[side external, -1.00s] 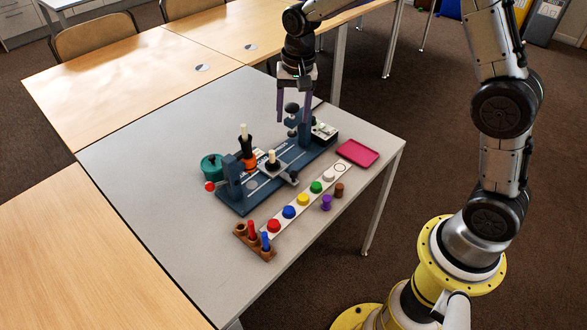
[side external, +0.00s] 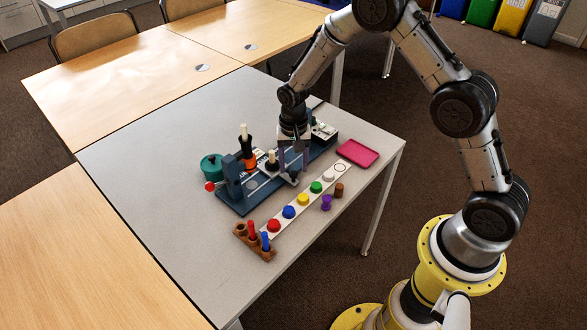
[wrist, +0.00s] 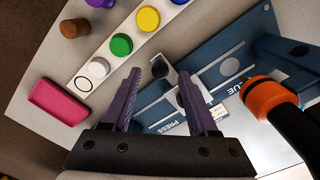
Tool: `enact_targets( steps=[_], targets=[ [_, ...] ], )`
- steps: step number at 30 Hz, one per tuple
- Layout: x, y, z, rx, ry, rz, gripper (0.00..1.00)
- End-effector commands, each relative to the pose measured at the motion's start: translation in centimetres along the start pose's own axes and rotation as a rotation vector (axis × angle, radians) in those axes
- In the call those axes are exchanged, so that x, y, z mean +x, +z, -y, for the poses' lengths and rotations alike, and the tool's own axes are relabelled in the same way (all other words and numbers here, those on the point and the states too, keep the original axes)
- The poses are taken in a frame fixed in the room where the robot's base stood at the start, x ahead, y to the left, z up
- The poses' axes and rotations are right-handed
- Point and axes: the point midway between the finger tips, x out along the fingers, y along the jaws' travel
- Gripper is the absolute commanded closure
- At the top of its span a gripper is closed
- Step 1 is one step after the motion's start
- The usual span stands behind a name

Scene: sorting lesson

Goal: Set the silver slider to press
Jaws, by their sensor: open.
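The silver slider (wrist: 192,72) sits on the blue base (wrist: 250,35) in the wrist view, with a black knob (wrist: 160,69) sticking out toward the colored buttons. My gripper (side external: 293,170) hides the press in the side view.
A white strip with several colored buttons (side external: 303,200) runs along the front. A pink tray (side external: 358,152), a teal pot (side external: 211,167) and a wooden peg rack (side external: 255,243) are nearby.

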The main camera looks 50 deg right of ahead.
Motion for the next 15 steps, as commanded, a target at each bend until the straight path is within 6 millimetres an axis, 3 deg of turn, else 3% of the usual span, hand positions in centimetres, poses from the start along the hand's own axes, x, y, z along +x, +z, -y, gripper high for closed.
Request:
enact_targets(
  steps=[6,15],
  targets=[
    [1.8,0.0,0.0,0.0,0.0,0.0,0.41],
    [2.0,0.0,0.0,0.0,0.0,0.0,0.41]
  ],
)
